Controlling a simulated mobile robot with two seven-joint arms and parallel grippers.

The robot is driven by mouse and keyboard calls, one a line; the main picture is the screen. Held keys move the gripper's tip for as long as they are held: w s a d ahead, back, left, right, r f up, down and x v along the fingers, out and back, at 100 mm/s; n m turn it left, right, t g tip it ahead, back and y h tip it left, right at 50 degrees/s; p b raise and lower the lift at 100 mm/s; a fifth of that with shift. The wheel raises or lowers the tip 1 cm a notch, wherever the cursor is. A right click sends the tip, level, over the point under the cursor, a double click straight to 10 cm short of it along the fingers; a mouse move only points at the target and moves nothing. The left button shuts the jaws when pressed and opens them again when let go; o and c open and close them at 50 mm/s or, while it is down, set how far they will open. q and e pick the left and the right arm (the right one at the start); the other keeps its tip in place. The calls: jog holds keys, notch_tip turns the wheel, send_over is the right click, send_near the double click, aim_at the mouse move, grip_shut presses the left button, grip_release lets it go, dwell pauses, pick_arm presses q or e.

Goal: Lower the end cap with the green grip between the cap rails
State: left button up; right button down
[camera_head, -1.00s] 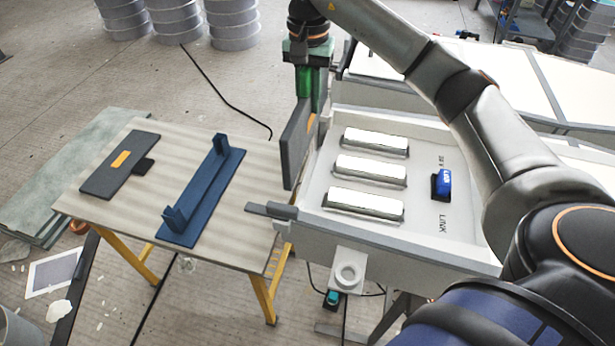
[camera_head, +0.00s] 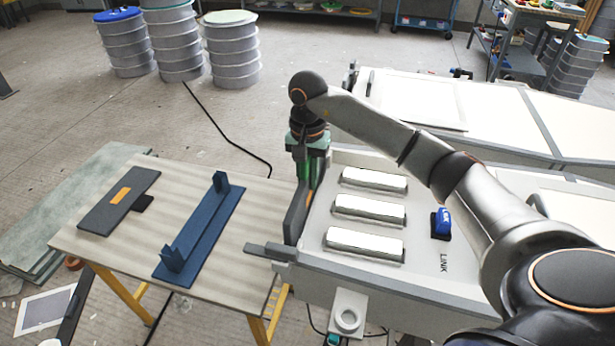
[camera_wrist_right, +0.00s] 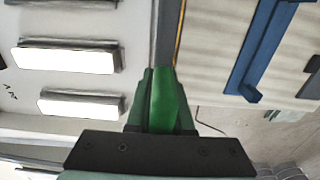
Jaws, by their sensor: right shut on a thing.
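The end cap (camera_head: 297,212) is a dark grey panel with an orange mark, held upright at the left end of the white mould (camera_head: 318,235). My right gripper (camera_head: 307,168) is shut on its green grip (camera_head: 303,172) from above. The grip also shows in the right wrist view (camera_wrist_right: 165,105), with the panel edge running away from it. A grey cap rail (camera_head: 268,253) juts out at the mould's near left corner, close to the panel's near edge. I cannot tell whether the panel touches it. The far rail is hidden behind my gripper. My left gripper is not in view.
A wooden-topped table (camera_head: 100,240) on yellow legs stands left of the mould. On it lie another dark panel with an orange mark (camera_head: 118,202) and a blue bracketed cradle (camera_head: 200,235). The mould holds several bright raised blocks (camera_head: 367,208) and a blue-handled object (camera_head: 441,223).

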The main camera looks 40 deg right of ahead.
jog(key=shift+f+b, duration=0.45)
jog(key=shift+f, duration=0.05)
jog(key=shift+f, duration=0.1)
jog(key=c, duration=0.8)
grip_release()
jog(key=shift+r+p, duration=0.45)
jog(key=shift+r, duration=0.15)
notch_tip(320, 180, up, 12)
jog(key=shift+r, duration=0.1)
